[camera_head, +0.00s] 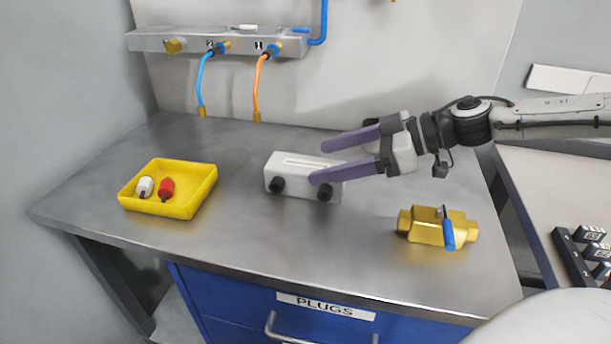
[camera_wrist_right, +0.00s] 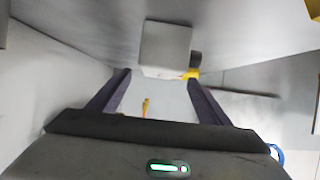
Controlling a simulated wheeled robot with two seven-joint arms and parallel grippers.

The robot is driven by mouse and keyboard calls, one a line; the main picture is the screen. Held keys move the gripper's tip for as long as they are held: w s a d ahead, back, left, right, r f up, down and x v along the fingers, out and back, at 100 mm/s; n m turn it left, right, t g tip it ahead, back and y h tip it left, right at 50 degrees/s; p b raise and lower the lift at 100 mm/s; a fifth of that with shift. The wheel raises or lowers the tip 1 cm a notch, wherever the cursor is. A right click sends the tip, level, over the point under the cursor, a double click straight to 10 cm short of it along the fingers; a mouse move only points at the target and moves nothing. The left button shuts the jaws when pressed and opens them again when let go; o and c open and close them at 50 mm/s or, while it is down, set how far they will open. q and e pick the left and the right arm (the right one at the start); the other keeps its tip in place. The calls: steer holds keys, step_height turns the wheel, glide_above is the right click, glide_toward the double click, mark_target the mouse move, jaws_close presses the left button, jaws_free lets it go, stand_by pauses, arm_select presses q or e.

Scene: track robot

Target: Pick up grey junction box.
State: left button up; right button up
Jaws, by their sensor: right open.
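The grey junction box (camera_head: 292,178) is a pale grey block with two black round fittings on its front, sitting on the grey workbench in the head view. My right gripper (camera_head: 317,162) reaches in from the right. Its two purple fingers are apart, with the near finger overlapping the right part of the box in the picture. In the right wrist view, a pale grey block (camera_wrist_right: 165,48), apparently the box seen from its end, shows ahead between the open fingers (camera_wrist_right: 158,77). Nothing is held between them. Whether a finger touches the box cannot be told. My left gripper is not in view.
A yellow tray (camera_head: 208,190) with a white and a red plug stands left on the workbench (camera_head: 250,250). A brass valve with a blue handle (camera_head: 425,229) lies front right. A wall manifold (camera_head: 190,40) with blue and orange hoses hangs behind. Bench in front of the box is clear.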

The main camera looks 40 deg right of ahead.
mark_target(306, 164)
steer(key=shift+x, duration=1.2)
steer(key=shift+w+a+f+b, duration=0.35)
steer(key=shift+w+f+b, duration=0.25)
steer(key=shift+b, duration=0.35)
steer(key=shift+w+a+f+b, duration=0.1)
steer(key=shift+w+a+b, duration=0.2)
steer(key=shift+b, duration=0.1)
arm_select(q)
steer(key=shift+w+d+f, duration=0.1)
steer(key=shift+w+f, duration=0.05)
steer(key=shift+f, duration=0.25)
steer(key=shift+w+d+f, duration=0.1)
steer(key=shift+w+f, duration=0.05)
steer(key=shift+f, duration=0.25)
arm_select(e)
steer(key=shift+w+a, duration=0.2)
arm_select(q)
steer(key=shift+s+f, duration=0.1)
arm_select(e)
steer(key=c, duration=1.5)
